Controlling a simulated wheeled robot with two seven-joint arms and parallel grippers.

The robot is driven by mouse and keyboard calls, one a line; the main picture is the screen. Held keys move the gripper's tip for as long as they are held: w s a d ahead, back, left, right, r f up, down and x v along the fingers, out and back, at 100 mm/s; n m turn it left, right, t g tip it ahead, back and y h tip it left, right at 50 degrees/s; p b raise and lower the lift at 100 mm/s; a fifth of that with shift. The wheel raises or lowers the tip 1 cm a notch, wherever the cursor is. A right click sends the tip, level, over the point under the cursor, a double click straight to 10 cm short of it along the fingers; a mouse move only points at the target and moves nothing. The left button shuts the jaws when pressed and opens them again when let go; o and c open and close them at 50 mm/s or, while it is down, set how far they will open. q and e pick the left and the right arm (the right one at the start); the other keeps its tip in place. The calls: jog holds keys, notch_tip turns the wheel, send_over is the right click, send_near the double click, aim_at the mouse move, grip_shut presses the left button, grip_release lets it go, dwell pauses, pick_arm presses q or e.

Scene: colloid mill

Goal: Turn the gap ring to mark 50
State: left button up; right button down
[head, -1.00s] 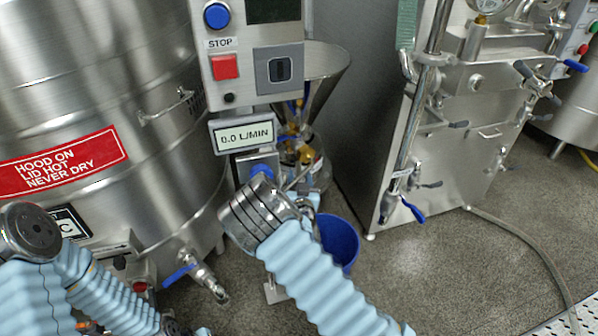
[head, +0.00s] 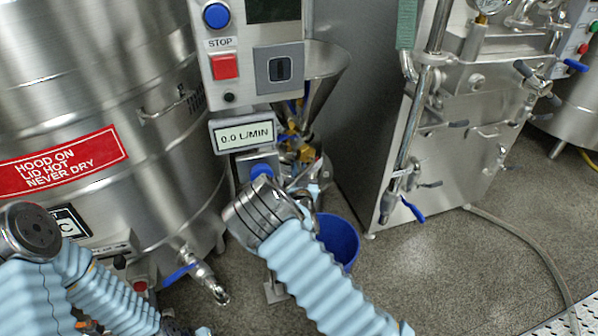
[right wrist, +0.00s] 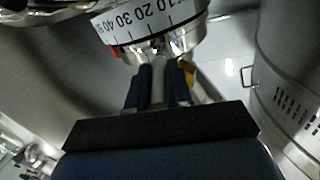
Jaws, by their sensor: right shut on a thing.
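The gap ring (right wrist: 150,22) shows in the right wrist view as a silver ring with a white scale. Its numbers 10, 20, 30 and 40 are readable, with part of another at the left end. A small red mark (right wrist: 115,48) sits below the scale, near the 40 end. My right gripper (right wrist: 158,75) is shut on a grey peg-like handle (right wrist: 158,88) below the ring. In the head view, the mill with its steel funnel (head: 325,68) stands beyond my right wrist, which hides the grip.
A control panel (head: 245,40) with a red stop button and a 0.0 L/MIN display (head: 246,136) stands before the mill. A steel tank (head: 100,100) is left. A blue bucket (head: 340,240) stands on the floor.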

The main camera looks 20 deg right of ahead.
jog(key=shift+d, duration=0.1)
jog(key=shift+d, duration=0.3)
jog(key=shift+s+d+n+y+b, duration=0.15)
jog(key=shift+d+n+y+b, duration=0.25)
jog(key=shift+y, duration=0.4)
jog(key=c, duration=1)
grip_release()
jog(key=shift+c, duration=0.2)
jog(key=shift+a, duration=0.1)
jog(key=s+a, duration=0.1)
jog(key=s, duration=1.2)
jog(key=shift+s+a, duration=0.35)
